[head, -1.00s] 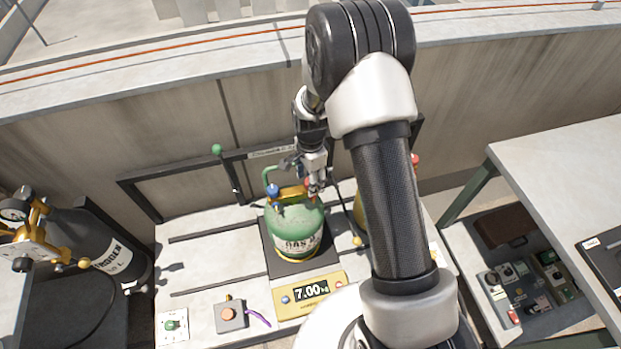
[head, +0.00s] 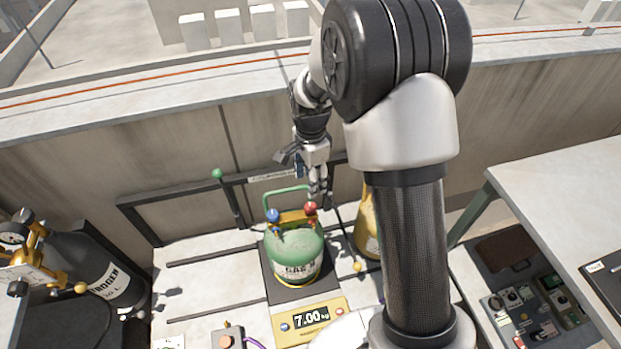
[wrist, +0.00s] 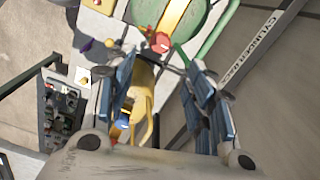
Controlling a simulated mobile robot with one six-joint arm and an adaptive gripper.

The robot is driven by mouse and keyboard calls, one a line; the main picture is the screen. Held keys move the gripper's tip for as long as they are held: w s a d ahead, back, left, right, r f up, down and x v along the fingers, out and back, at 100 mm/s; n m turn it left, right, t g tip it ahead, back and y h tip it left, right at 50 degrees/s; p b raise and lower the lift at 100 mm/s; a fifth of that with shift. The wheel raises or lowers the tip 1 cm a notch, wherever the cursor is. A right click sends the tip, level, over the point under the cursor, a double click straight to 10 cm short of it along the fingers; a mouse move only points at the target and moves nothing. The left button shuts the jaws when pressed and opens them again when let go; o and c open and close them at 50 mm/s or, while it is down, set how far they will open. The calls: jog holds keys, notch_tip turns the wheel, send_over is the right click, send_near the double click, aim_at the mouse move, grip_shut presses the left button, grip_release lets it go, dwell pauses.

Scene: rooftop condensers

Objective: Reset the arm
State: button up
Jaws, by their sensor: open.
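My gripper (head: 316,188) hangs in the air above the back of the green gas cylinder, near its red valve knob (head: 310,208), pointing down. In the wrist view my gripper (wrist: 165,90) has its two blue-padded fingers wide apart with nothing held between them. The red knob also shows in the wrist view (wrist: 160,42), beyond the fingertips. The green cylinder (head: 293,250) stands upright on a dark scale plate (head: 272,287). My arm hides part of the bench to the right.
The scale display (head: 311,317) reads 7.00. A yellow cylinder (head: 367,232) stands right of the green one, partly behind my arm. A dark nitrogen cylinder (head: 95,265) is at left. A low wall (head: 150,160) closes the back.

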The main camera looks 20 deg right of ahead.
jog(key=s+r+n+t, duration=0.1)
jog(key=s+r+n, duration=0.4)
jog(key=r, duration=0.4)
jog(key=s+r+n+t, duration=0.1)
jog(key=s+r+n, duration=0.2)
jog(key=s+r, duration=0.45)
jog(key=s+r+n+t, duration=0.2)
jog(key=s+n, duration=0.5)
jog(key=s, duration=0.7)
jog(key=shift+r+t, duration=0.3)
jog(key=shift+r, duration=0.6)
